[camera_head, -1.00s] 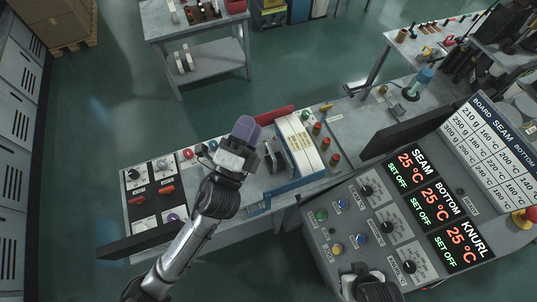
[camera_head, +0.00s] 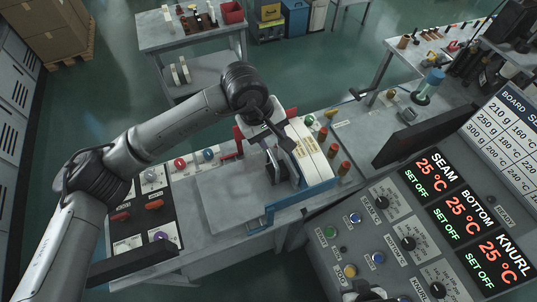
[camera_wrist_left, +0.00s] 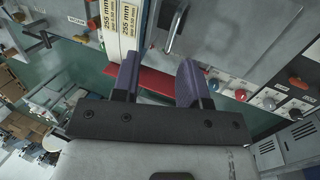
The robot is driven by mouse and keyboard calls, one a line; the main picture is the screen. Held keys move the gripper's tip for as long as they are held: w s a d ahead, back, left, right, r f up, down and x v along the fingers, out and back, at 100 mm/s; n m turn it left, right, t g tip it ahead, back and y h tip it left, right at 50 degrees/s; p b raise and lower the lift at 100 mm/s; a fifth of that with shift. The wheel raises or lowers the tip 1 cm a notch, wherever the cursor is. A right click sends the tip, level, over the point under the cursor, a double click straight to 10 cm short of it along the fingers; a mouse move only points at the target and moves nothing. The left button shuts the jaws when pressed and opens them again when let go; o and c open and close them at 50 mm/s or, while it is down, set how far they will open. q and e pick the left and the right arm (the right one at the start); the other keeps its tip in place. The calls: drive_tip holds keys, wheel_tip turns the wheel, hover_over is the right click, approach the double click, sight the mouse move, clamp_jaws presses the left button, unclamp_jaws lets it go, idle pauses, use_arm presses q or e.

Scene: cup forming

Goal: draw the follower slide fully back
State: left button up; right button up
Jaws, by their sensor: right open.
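The follower slide appears to be the dark upright plate (camera_head: 281,165) with a metal handle beside the white blank stack (camera_head: 312,148) in the blue-framed magazine (camera_head: 300,196). The handle looks clear of both fingers. My arm partly hides the slide in the head view. My right gripper (camera_head: 372,292) is cut off at the bottom edge, open.
A red bar (camera_wrist_left: 152,84) lies behind the magazine. A knob panel (camera_head: 150,205) is at left, a control console (camera_head: 400,235) with displays at right. Coloured posts (camera_head: 338,158) stand right of the stack. The bench plate (camera_head: 225,195) left of the magazine is bare.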

sight(272, 157)
use_arm(q)
drive_tip(key=shift+y, duration=0.8)
drive_tip(key=w+f+p, duration=0.1)
drive_tip(key=f, duration=0.8)
drive_tip(key=w+f+p, duration=0.1)
drive_tip(key=f, duration=0.3)
drive_tip(key=shift+w+f+p, duration=0.15)
drive_tip(key=shift+w+p, duration=0.15)
drive_tip(key=shift+c, duration=0.4)
clamp_jaws()
